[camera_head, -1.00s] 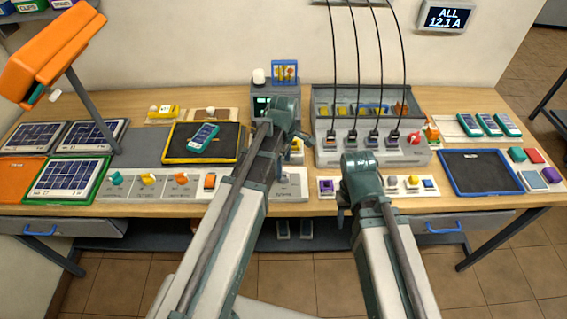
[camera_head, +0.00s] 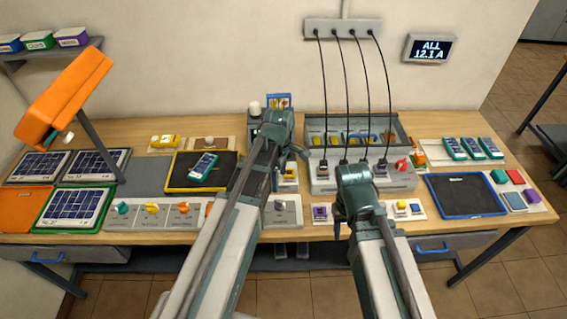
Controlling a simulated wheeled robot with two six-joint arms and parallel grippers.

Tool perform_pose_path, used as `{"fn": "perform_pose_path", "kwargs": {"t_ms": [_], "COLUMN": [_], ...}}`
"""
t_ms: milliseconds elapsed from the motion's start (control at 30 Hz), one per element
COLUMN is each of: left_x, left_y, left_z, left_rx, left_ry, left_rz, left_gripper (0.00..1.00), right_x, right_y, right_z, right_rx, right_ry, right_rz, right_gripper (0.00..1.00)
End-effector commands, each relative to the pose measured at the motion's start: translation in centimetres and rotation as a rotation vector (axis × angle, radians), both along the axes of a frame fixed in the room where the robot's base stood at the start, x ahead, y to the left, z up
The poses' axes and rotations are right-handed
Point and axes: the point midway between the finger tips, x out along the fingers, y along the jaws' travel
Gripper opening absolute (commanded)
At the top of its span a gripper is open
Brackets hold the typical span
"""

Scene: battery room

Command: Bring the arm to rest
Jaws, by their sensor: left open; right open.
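My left arm reaches up from the bottom of the head view. Its gripper (camera_head: 298,152) is beside the dark test unit at the middle of the bench, mostly hidden behind the wrist. My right arm comes up from the bottom right of centre. Its gripper (camera_head: 338,226) is in front of the charging rack (camera_head: 400,179), pointing down and largely hidden by the wrist. Both grippers are open, and I see nothing held in either.
The wooden bench (camera_head: 150,238) carries a yellow-edged tray (camera_head: 175,185) with a teal handheld device (camera_head: 203,166), solar panels (camera_head: 75,208), and a blue-edged tray (camera_head: 465,195). An orange lamp (camera_head: 65,95) overhangs the left. Black cables (camera_head: 348,90) hang to the rack.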

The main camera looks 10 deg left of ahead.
Motion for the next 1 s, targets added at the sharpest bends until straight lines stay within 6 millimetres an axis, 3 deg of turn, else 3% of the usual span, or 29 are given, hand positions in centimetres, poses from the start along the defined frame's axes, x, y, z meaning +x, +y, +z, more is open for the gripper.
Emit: {"fn": "perform_pose_path", "kwargs": {"t_ms": [200,333,700,833,1000], "left_x": [-0.2,-1.8,-10.9,-13.1,-14.6], "left_y": [-0.2,-1.7,-8.5,-9.7,-10.4], "left_z": [-0.1,-1.0,-5.0,-5.8,-6.2], "left_rx": [0.001,0.009,0.049,0.055,0.055], "left_ry": [0.001,0.006,0.069,0.092,0.112], "left_rz": [-0.017,-0.183,-1.272,-1.557,-1.761], "left_gripper": [0.81,0.81,0.81,0.81,0.81], "right_x": [0.0,0.0,0.0,0.0,0.0], "right_y": [0.0,0.0,0.0,0.0,0.0], "right_z": [-0.1,-1.0,-5.1,-5.9,-6.3], "right_rx": [0.0,0.0,-0.001,-0.001,-0.001], "right_ry": [0.0,0.0,0.0,0.0,0.0], "right_rz": [0.0,0.001,0.003,0.004,0.004], "right_gripper": [0.5,0.5,0.5,0.5,0.5]}}
